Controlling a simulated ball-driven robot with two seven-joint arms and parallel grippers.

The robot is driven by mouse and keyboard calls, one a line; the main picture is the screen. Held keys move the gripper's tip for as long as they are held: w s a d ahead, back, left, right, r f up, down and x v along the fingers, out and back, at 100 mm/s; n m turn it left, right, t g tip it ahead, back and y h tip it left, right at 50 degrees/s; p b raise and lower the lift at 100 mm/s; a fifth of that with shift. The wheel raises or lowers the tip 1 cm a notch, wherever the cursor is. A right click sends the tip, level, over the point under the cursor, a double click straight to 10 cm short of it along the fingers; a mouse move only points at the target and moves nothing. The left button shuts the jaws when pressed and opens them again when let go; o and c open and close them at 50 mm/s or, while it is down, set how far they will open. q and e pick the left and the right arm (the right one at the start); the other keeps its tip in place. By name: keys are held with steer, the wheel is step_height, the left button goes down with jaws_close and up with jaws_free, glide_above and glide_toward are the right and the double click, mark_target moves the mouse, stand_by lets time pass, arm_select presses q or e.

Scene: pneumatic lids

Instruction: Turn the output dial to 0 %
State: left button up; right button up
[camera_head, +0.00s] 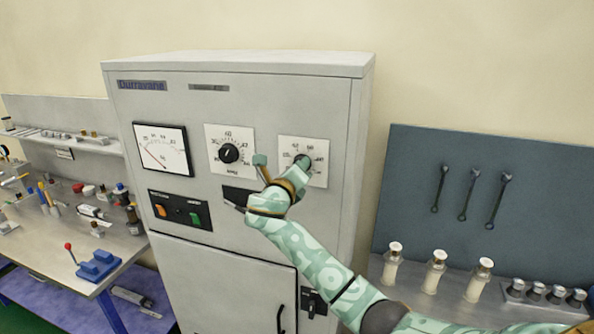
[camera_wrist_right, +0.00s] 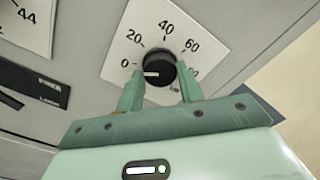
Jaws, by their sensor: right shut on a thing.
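The output dial is a black round knob (camera_wrist_right: 158,66) on a white scale plate (camera_head: 317,174) marked from 0 upward, on the front of a grey cabinet. In the right wrist view, its white pointer points left, close to the 0 mark. My right gripper (camera_wrist_right: 160,88) is shut on the knob, with one green finger on each side. In the head view my right gripper (camera_head: 301,164) covers most of this knob and part of its scale. My left gripper is not in view.
A second black dial (camera_head: 229,153) sits left of the held one, beside a needle meter (camera_head: 162,149). Below are an orange and green switch panel (camera_head: 180,210) and a cabinet door handle (camera_head: 280,318). Benches with tools and parts flank the cabinet.

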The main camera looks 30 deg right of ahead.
steer(key=shift+r, duration=0.15)
steer(key=o, duration=1)
steer(key=b+v, duration=0.4)
steer(key=v, duration=1.2)
steer(key=shift+a, duration=0.1)
